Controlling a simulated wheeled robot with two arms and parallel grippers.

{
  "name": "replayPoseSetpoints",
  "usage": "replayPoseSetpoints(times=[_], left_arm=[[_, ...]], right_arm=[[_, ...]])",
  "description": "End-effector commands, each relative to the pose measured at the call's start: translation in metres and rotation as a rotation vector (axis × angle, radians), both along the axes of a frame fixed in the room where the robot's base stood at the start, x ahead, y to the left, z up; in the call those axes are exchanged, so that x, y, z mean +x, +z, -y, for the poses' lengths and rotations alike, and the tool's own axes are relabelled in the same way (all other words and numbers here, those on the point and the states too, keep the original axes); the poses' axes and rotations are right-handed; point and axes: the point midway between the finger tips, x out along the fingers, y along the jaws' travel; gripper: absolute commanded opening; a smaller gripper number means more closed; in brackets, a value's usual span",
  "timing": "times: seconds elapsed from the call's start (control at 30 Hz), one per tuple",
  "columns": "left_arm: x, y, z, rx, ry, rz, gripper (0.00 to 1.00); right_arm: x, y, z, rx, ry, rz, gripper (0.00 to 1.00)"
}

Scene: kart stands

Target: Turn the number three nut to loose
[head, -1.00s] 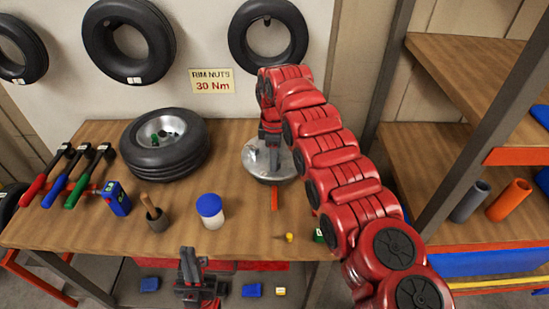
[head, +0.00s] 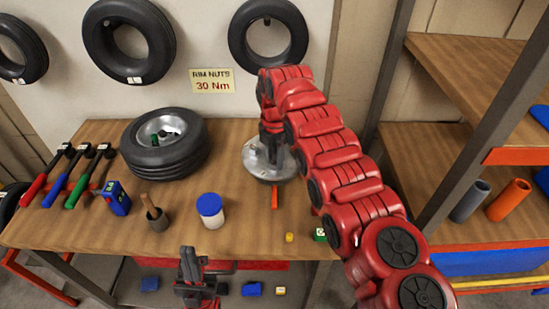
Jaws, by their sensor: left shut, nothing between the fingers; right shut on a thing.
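A silver round hub (head: 255,165) stands on the workbench, right of the wheel. My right gripper (head: 273,158) points down at the hub's top from above. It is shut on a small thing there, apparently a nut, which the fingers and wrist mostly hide. I cannot read any nut numbers or tell which nut it is. My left gripper (head: 188,262) is shut and empty, low in front of the bench edge, away from the hub.
A wheel with a tyre (head: 165,145) lies on the bench (head: 235,230). Torque wrenches (head: 75,178) lie at the left. A blue device (head: 115,198), a pot with a brush (head: 156,215), a blue-lidded jar (head: 210,210) and a yellow piece (head: 289,237) stand near the front.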

Motion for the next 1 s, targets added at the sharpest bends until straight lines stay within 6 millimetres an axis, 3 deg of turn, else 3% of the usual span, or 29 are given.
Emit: replayPoseSetpoints(times=[0.4,1.0], left_arm=[[0.0,0.0004,0.0,0.0,0.0,0.0,0.0],[0.0,0.0005,0.0,0.0,0.0,0.0,0.0]], right_arm=[[-0.0001,0.0,0.0004,0.0,0.261,0.0,0.0],[0.0001,0.0002,0.0001,0.001,0.336,0.001,0.0]])
